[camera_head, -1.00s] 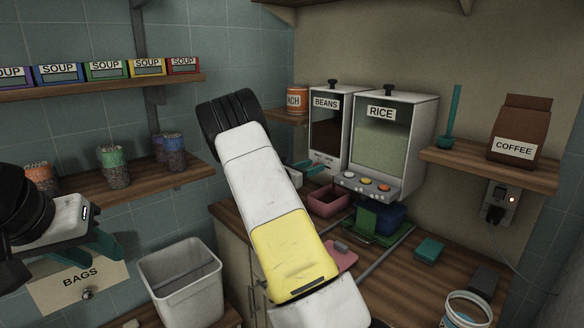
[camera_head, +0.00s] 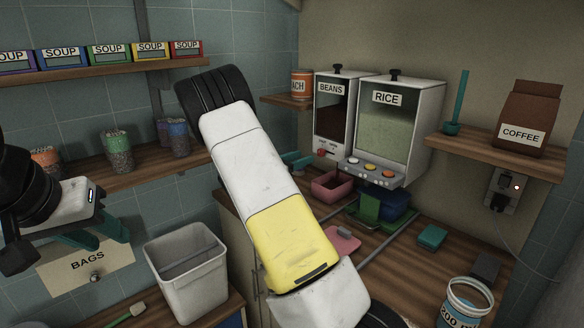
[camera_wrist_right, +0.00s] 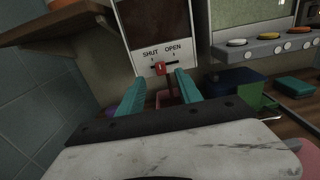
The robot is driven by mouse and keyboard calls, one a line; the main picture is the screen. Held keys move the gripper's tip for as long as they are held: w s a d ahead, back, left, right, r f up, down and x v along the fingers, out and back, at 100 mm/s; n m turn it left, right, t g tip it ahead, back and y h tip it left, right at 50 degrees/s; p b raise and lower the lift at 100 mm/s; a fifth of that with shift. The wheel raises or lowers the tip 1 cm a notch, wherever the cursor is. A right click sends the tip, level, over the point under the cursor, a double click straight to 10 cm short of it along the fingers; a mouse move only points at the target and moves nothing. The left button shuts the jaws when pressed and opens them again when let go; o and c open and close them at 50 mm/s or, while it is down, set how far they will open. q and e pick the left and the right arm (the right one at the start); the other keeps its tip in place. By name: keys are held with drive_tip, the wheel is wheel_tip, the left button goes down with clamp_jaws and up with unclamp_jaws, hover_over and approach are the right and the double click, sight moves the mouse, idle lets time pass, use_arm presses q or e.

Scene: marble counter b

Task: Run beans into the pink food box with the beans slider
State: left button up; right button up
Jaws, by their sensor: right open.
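The beans dispenser (camera_head: 331,112) stands at the back, left of the rice dispenser. Its red slider (camera_head: 321,153) shows on its lower front. In the right wrist view the slider knob (camera_wrist_right: 159,69) sits on its track below the SHUT and OPEN labels, nearer SHUT. A narrow dark red strip shows below it; I cannot tell if it is falling beans. The pink food box (camera_head: 332,188) stands under the dispenser, its inside not clear. My right gripper (camera_head: 298,161) is open and empty, its fingers (camera_wrist_right: 160,92) apart in front of the slider. My left gripper (camera_head: 92,236) is open and empty at left.
The rice dispenser (camera_head: 395,128) stands close on the right. Blue (camera_head: 394,207) and green (camera_head: 366,209) items and a pink lid (camera_head: 343,239) lie on the counter nearby. Shelves line the left wall. A white bin (camera_head: 188,272) stands at lower left.

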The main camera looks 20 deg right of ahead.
sight(322, 152)
idle(0.4)
drive_tip(key=shift+s+d+n, duration=0.1)
drive_tip(key=shift+n, duration=0.2)
drive_tip(key=c, duration=0.6)
drive_tip(key=shift+s+d+r+n+t, duration=0.1)
drive_tip(key=shift+s+n+t, duration=0.25)
drive_tip(key=shift+n, duration=0.35)
clamp_jaws()
drive_tip(key=s+d+n+t+y, duration=0.15)
drive_tip(key=s+n, duration=0.25)
drive_tip(key=n, duration=0.5)
drive_tip(key=s+n+t+y, duration=0.15)
drive_tip(key=s+n, duration=0.35)
drive_tip(key=n, duration=0.5)
drive_tip(key=shift+h, duration=0.5)
drive_tip(key=x, duration=0.9)
drive_tip(key=shift+w+d+f, duration=0.25)
drive_tip(key=shift+w+f, duration=0.05)
drive_tip(key=shift+f, duration=0.1)
drive_tip(key=w, duration=0.2)
drive_tip(key=shift+w+a, duration=0.3)
drive_tip(key=shift+a, duration=0.1)
drive_tip(key=shift+w+a, duration=0.3)
drive_tip(key=shift+w, duration=0.4)
